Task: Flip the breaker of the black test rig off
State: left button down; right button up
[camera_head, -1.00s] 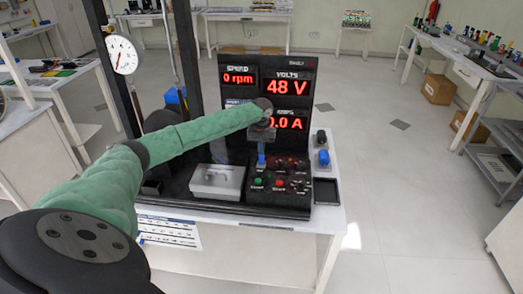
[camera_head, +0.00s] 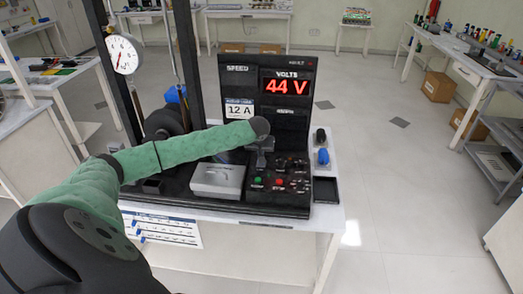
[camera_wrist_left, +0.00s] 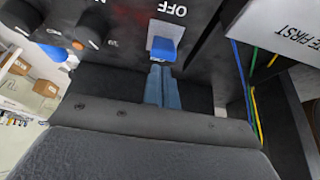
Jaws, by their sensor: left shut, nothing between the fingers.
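The black test rig (camera_head: 268,205) stands on a white table, with a tall display panel (camera_head: 300,66) at its back. The volts display (camera_head: 286,87) reads 44 V; the speed and amps displays are dark. My left gripper (camera_head: 258,172) is low over the control box, its tips hard to see there. In the left wrist view, its blue-grey fingers (camera_wrist_left: 163,86) are shut and empty, right at the blue breaker lever (camera_wrist_left: 164,48). I cannot tell whether they touch. The lever sits beside an upside-down OFF label (camera_wrist_left: 171,9). My right gripper is not in view.
A grey metal box (camera_head: 218,181) sits left of the controls, with green and red buttons (camera_head: 267,181) to its right. A dial gauge (camera_head: 124,55) and dark posts stand at left. A black tray (camera_head: 326,190) lies at right. Wires (camera_wrist_left: 254,85) run beside the lever.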

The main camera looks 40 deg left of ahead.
pick_arm(q)
jog(key=shift+r, duration=0.1)
jog(key=shift+r+p, duration=0.7)
jog(key=shift+p, duration=0.2)
